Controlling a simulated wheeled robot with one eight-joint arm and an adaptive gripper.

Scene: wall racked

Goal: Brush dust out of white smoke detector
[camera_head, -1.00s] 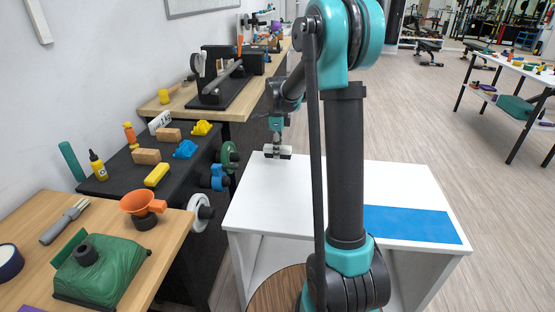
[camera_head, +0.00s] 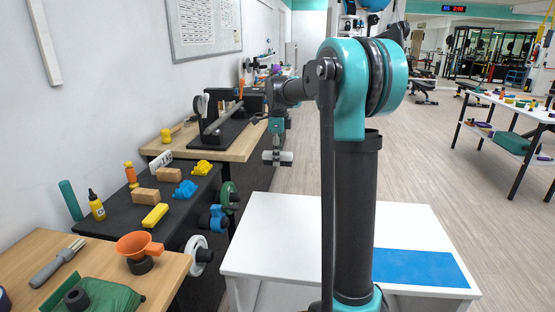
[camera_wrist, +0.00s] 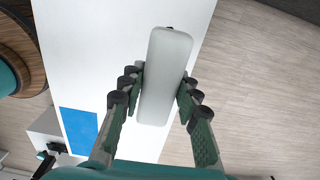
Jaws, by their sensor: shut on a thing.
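My gripper (camera_wrist: 162,85) is shut on a pale white, oblong block with rounded ends (camera_wrist: 166,75), one finger pad on each long side. It may be the smoke detector, but no vents or dust can be made out on it. In the head view my gripper (camera_head: 277,150) hangs with the block (camera_head: 286,158) in the air, above and behind the white table's far edge. A brush with a grey handle and pale bristles (camera_head: 57,263) lies on the near wooden bench at the left.
The white table (camera_head: 285,235) has a blue mat (camera_head: 420,268) at its right; its left part is bare. An orange funnel (camera_head: 139,245) and green box (camera_head: 105,297) are on the wooden bench (camera_head: 85,258). A black bench (camera_head: 110,222) holds blocks and bottles. Weight plates (camera_head: 198,255) stick out beside it.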

